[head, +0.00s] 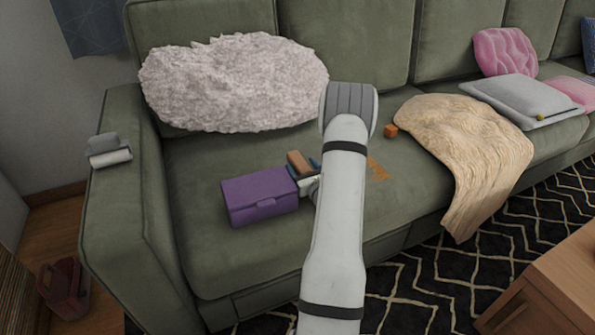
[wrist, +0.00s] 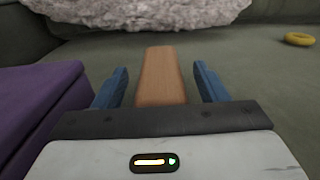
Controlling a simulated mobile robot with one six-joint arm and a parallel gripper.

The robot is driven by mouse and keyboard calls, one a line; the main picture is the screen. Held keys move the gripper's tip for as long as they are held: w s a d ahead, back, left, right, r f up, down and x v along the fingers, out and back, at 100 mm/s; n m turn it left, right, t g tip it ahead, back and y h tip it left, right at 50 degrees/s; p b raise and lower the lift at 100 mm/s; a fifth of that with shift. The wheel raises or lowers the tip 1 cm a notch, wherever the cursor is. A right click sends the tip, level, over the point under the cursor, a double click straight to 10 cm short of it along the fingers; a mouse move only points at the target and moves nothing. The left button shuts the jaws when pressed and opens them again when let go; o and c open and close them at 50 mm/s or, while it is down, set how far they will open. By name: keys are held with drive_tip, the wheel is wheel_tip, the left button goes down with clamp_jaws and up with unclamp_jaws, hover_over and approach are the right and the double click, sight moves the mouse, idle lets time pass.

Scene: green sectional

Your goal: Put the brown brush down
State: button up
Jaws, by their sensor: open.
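The brown brush (wrist: 161,78) rests on the green sofa seat. In the wrist view its brown wooden surface lies between the two blue fingers of my gripper (wrist: 161,86), with a gap on each side. My gripper is open around it. In the head view the brush (head: 300,162) shows just behind the purple box, and my gripper (head: 305,170) is partly hidden by my arm. The underside of the brush is hidden.
A purple box (head: 260,196) stands close on the left of my gripper. A fluffy light cushion (head: 232,82) leans against the backrest.

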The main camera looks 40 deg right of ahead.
drive_tip(key=shift+w+d, duration=0.15)
drive_tip(key=shift+w, duration=0.4)
drive_tip(key=shift+c, duration=0.6)
drive_tip(key=c, duration=1.1)
